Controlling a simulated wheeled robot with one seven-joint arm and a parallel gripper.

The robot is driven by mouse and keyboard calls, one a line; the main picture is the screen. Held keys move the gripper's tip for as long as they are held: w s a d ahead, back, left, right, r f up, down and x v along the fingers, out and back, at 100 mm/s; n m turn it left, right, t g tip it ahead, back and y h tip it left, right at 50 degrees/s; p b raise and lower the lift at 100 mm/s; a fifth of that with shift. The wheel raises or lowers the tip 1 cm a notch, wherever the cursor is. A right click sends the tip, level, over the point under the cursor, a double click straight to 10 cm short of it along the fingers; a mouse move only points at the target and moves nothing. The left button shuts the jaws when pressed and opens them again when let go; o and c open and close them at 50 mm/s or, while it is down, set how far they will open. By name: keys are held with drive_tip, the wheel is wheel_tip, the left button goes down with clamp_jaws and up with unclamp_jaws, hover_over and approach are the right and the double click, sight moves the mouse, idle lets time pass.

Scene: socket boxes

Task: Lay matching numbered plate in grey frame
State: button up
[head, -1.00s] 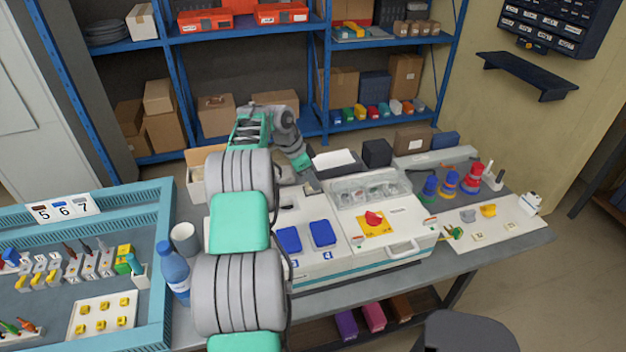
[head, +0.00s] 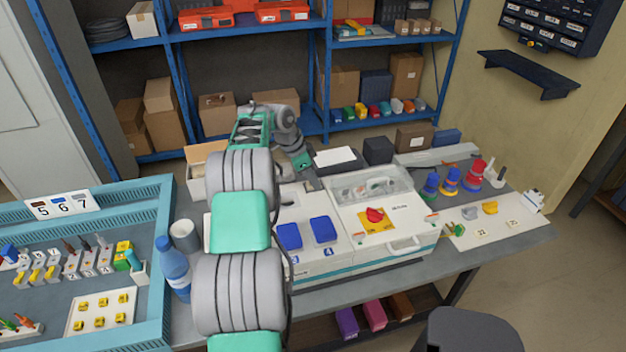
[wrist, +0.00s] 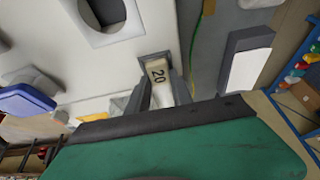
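A cream plate marked 20 (wrist: 157,72) shows in the wrist view between the two fingertips of my gripper (wrist: 160,84). The fingers appear to touch its sides, so my gripper looks shut on it. Grey edging (wrist: 154,56) borders the plate's far end on a white surface; I cannot tell whether the plate is seated in it or just above it. In the head view, my arm hides the fingertips and this plate. Two other small pale plates (head: 482,233) (head: 513,223) lie on the white board at the right; their numbers are too small to read surely.
The white machine (head: 345,262) has blue lids (head: 289,237) (head: 323,229), a red knob (head: 375,215) and a clear cover (head: 375,187). A blue bottle (head: 174,268) and grey cup (head: 185,236) stand beside my arm. A dark box (head: 377,151) is behind.

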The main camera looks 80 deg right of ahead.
drive_tip(key=o, duration=0.4)
drive_tip(key=shift+f, duration=0.4)
drive_tip(key=shift+o, duration=0.5)
drive_tip(key=shift+a+f, duration=0.1)
drive_tip(key=shift+a, duration=0.05)
drive_tip(key=shift+s+a+f, duration=0.1)
drive_tip(key=shift+f, duration=0.05)
wheel_tip(320, 180, up, 16)
drive_tip(key=w+p, duration=0.3)
drive_tip(key=p, duration=0.3)
drive_tip(key=shift+a+f, duration=0.25)
drive_tip(key=shift+a, duration=0.2)
